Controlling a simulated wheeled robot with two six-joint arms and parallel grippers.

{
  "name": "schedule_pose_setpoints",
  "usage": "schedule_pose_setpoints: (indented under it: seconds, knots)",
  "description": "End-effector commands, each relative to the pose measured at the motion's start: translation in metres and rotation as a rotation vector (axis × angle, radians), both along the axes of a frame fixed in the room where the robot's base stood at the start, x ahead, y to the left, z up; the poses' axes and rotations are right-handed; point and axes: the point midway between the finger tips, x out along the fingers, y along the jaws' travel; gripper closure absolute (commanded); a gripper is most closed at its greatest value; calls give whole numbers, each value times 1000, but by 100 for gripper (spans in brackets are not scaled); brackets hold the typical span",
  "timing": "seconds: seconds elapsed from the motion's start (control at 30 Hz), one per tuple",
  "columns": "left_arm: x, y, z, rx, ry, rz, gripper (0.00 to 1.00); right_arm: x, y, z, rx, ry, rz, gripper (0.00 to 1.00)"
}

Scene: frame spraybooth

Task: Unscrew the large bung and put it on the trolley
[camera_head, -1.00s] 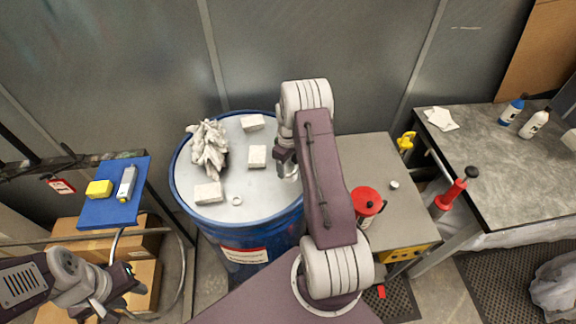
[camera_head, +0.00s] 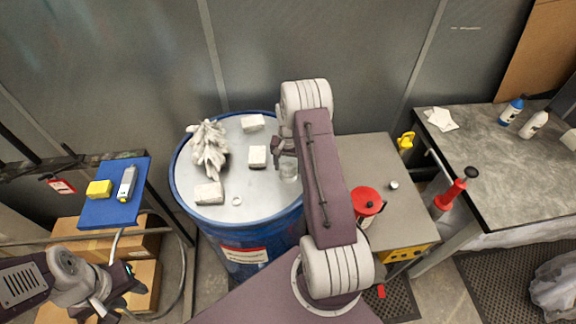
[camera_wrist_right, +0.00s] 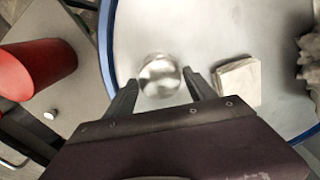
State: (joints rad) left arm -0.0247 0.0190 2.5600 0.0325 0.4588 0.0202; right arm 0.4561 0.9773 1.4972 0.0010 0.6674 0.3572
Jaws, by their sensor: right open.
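The large bung (camera_wrist_right: 160,76) shows as a shiny round metal piece on the drum lid, at the lid's right side. It also shows in the head view (camera_head: 288,170), partly covered by my right wrist. My right gripper (camera_wrist_right: 161,88) is open, with one finger on each side of the bung; I cannot tell whether they touch it. In the head view, my right gripper (camera_head: 284,147) is over the lid. The trolley (camera_head: 358,150) has a grey top and stands right of the drum. My left gripper (camera_head: 118,292) is at lower left, away from the drum; its finger gap is unclear.
The blue drum (camera_head: 185,205) carries white blocks (camera_head: 257,156), a crumpled rag (camera_head: 209,148) and a small ring (camera_head: 237,201). A red can (camera_head: 366,201) and a small silver cap (camera_head: 394,185) stand on the trolley, whose back part looks clear. A grey workbench (camera_head: 510,165) stands at right.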

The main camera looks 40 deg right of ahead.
Motion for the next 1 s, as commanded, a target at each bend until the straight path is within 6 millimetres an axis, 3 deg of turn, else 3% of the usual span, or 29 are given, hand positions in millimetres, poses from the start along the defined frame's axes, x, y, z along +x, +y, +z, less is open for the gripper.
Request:
schedule_pose_setpoints:
  seconds: [0.1, 0.27, 0.43, 0.57, 0.8, 1.0]
  knots:
    - [0, 0, 0, 0, 0, 0, 64, 0, 0, 0, 0, 0, -90, 36]
    - [0, 0, 0, 0, 0, 0, 64, 0, 0, 0, 0, 0, -93, 36]
    - [0, 0, 0, 0, 0, 0, 64, 0, 0, 0, 0, 0, -92, 79]
    - [0, 0, 0, 0, 0, 0, 64, 0, 0, 0, -1, -1, -58, 80]
    - [0, 0, 1, 0, 0, 0, 64, 1, 0, 0, 0, -2, 293, 80]
    - [0, 0, 1, 0, 0, 0, 64, 1, 0, 0, -1, -2, 314, 80]
